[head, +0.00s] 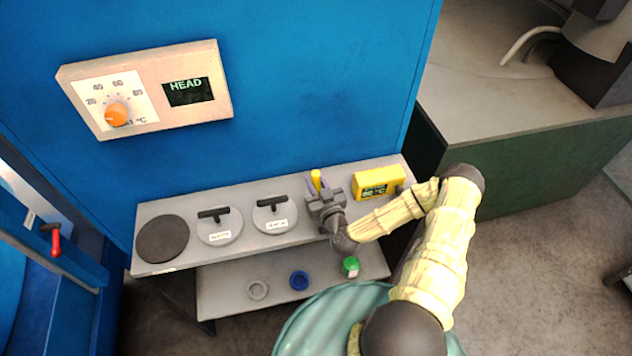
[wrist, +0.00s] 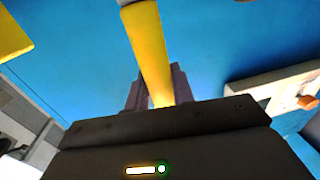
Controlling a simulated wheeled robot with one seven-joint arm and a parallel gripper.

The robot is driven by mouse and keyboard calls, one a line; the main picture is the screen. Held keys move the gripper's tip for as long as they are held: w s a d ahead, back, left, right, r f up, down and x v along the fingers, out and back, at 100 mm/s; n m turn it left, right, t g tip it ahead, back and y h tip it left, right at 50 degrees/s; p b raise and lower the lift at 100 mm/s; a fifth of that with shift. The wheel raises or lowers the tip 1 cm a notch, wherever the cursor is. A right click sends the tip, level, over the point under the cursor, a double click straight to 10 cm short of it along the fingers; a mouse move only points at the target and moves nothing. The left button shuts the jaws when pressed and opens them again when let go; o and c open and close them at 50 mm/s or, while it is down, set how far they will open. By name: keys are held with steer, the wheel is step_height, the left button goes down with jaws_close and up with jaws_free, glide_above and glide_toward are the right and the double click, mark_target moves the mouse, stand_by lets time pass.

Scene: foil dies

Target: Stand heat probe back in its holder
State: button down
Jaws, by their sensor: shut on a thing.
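The heat probe (head: 316,179) shows as a short yellow piece above my gripper (head: 322,196) in the head view. A yellow box with a °C display (head: 377,183) stands on the shelf to the right of my gripper. I cannot make out the probe's holder with certainty.
The grey shelf (head: 160,268) carries a dark round disc (head: 162,239) and two labelled round plates with black handles (head: 219,226) (head: 274,214). Below are a grey ring (head: 258,290), a blue ring (head: 299,281) and a green object (head: 350,267). A blue wall with a dial panel (head: 146,88) rises behind.

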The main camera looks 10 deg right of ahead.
steer(key=shift+f+b, duration=0.6)
steer(key=shift+f, duration=0.2)
steer(key=c, duration=1.1)
jaws_free()
steer(key=shift+s, duration=0.1)
steer(key=s, duration=0.5)
steer(key=s+d+b, duration=0.1)
steer(key=s, duration=0.5)
steer(key=s+d, duration=0.1)
steer(key=s, duration=0.5)
steer(key=shift+d+b, duration=0.15)
steer(key=shift+b, duration=0.15)
